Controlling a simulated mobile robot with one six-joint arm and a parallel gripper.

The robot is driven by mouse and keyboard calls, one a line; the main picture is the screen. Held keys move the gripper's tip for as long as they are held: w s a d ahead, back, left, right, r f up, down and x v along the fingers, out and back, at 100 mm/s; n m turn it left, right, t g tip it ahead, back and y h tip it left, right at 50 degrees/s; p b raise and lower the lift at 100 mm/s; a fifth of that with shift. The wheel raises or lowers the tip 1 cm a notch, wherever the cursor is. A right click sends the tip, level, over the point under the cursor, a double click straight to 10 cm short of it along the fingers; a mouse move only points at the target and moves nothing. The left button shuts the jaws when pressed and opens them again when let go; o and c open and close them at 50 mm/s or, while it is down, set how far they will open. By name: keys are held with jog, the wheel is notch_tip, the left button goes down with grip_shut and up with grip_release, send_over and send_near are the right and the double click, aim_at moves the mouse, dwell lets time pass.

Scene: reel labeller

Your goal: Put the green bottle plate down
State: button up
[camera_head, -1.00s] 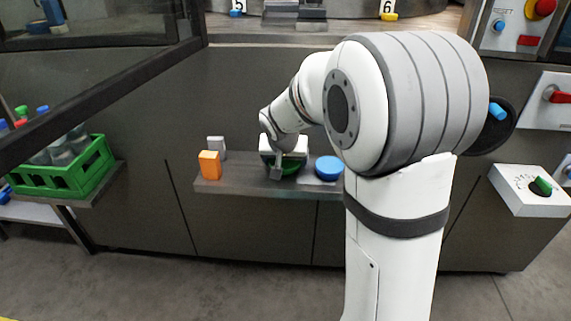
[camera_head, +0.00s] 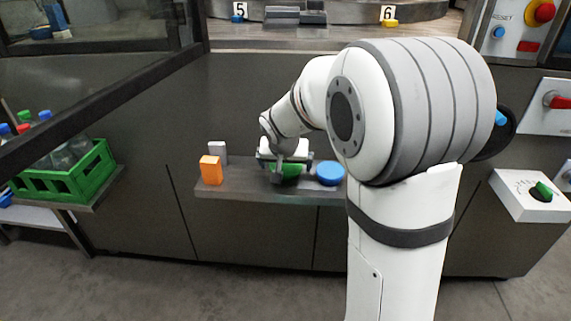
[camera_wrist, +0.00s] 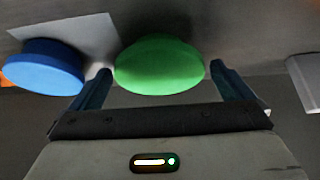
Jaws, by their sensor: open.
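The green bottle plate (camera_wrist: 160,64) is a round green disc. In the wrist view it lies between the two spread fingers of my gripper (camera_wrist: 155,85), with a gap on each side. In the head view the green plate (camera_head: 291,170) is on the grey shelf (camera_head: 240,189), partly hidden by my gripper (camera_head: 283,172). My gripper is open around the plate.
A blue round plate (camera_head: 330,173) lies on the shelf just right of the green one; it also shows in the wrist view (camera_wrist: 43,67). An orange block (camera_head: 211,170) and a grey block (camera_head: 218,152) stand at the shelf's left end. A green crate (camera_head: 66,181) with bottles is at far left.

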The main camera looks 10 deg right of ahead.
jog(key=p+v, duration=0.3)
jog(key=v, duration=0.8)
jog(key=s+d+f+n+g+y, duration=0.15)
jog(key=s+f, duration=0.25)
jog(key=s, duration=0.7)
jog(key=s+f+n+g, duration=0.2)
jog(key=s+f+g, duration=0.1)
jog(key=s, duration=0.9)
notch_tip(320, 180, up, 30)
jog(key=t+p, duration=0.1)
jog(key=p, duration=2.6)
